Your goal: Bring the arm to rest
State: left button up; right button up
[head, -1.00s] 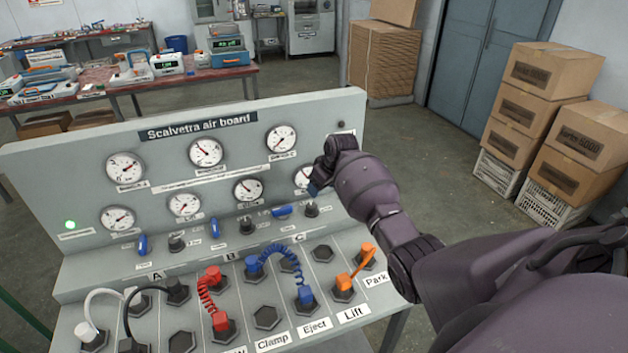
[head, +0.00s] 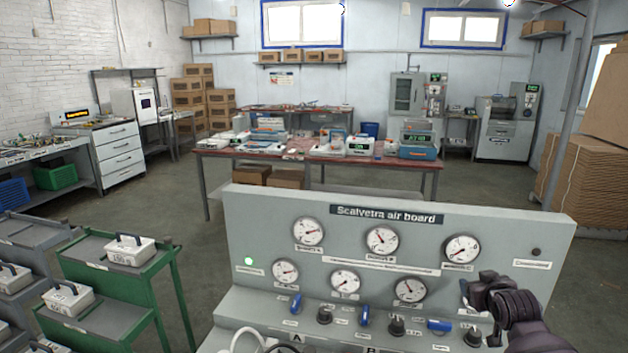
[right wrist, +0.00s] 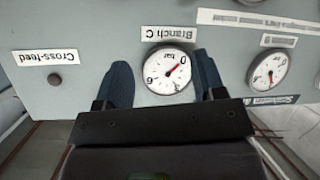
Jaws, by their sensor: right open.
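The grey Scalvetra air board (head: 400,228) stands in front of me, with round white gauges, blue levers and dark knobs. My right gripper (head: 472,292) is at the right part of its panel, below the upper right gauge (head: 461,249). In the right wrist view the two dark blue fingers (right wrist: 163,68) are apart with nothing held between them. The Branch C gauge (right wrist: 167,70) shows between the fingers, upside down; whether they touch the panel I cannot tell. My right forearm comes in from the lower right. My left gripper is not in view.
A green cart (head: 85,270) with a white box (head: 130,250) stands at the left. A red-topped bench (head: 290,157) with several devices is behind the board. Stacked brown cardboard (head: 585,185) is at the right. Open floor lies between the cart and the board.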

jog(key=shift+y, duration=0.9)
jog(key=s+a+f, duration=0.4)
jog(key=s+f, duration=0.2)
jog(key=s, duration=0.4)
jog(key=s+a+f+b, duration=0.1)
jog(key=s+a+f, duration=0.3)
jog(key=s, duration=0.6)
jog(key=s+a+f, duration=0.4)
jog(key=s+f, duration=0.3)
jog(key=s, duration=0.4)
jog(key=shift+a+f+b, duration=0.25)
jog(key=shift+f+b, duration=0.1)
jog(key=shift+b, duration=0.05)
jog(key=s+f+g, duration=0.1)
jog(key=s+f, duration=0.3)
jog(key=s, duration=0.2)
jog(key=shift+d+g, duration=0.25)
jog(key=shift+g, duration=0.05)
jog(key=shift+s+f, duration=0.1)
